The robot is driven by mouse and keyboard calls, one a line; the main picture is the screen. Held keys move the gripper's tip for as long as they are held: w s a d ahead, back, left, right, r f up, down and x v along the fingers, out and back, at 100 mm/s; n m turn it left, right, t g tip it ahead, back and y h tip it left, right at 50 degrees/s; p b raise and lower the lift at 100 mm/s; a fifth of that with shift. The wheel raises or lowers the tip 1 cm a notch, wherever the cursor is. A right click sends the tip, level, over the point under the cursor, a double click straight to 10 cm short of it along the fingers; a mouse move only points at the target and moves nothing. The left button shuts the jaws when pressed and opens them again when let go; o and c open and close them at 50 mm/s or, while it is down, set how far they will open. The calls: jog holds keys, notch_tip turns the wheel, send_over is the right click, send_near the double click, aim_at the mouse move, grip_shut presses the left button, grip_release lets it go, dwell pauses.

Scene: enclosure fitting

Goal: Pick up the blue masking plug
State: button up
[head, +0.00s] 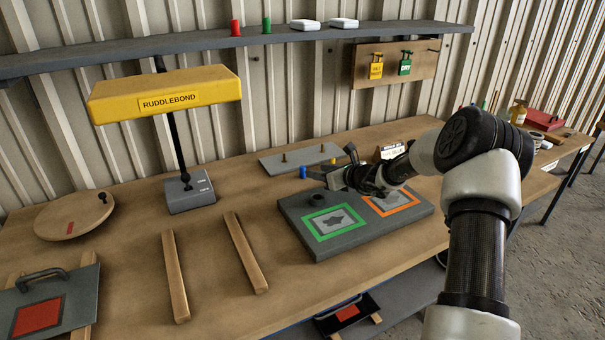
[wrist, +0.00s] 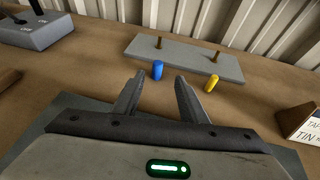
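The blue masking plug (wrist: 157,70) stands upright on the wooden bench in the wrist view, in front of a grey plate with two brass pegs. It also shows in the head view (head: 303,172), small and just left of my gripper. My gripper (wrist: 155,80) is open, with its two fingers apart and nothing between them. The plug appears beyond the fingertips, between them in the picture; I cannot tell the exact gap. In the head view my gripper (head: 328,172) is low over the back of the grey fixture board and partly hidden by my wrist.
A yellow plug (wrist: 212,83) stands to the right. The grey pegged plate (wrist: 185,58) lies behind both plugs. The grey board (head: 325,243) with green and orange frames lies below my arm.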

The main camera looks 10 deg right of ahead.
aim_at(304, 169)
jog(key=x, duration=0.7)
jog(key=shift+w+a, duration=0.25)
jog(key=shift+a, duration=0.15)
grip_shut()
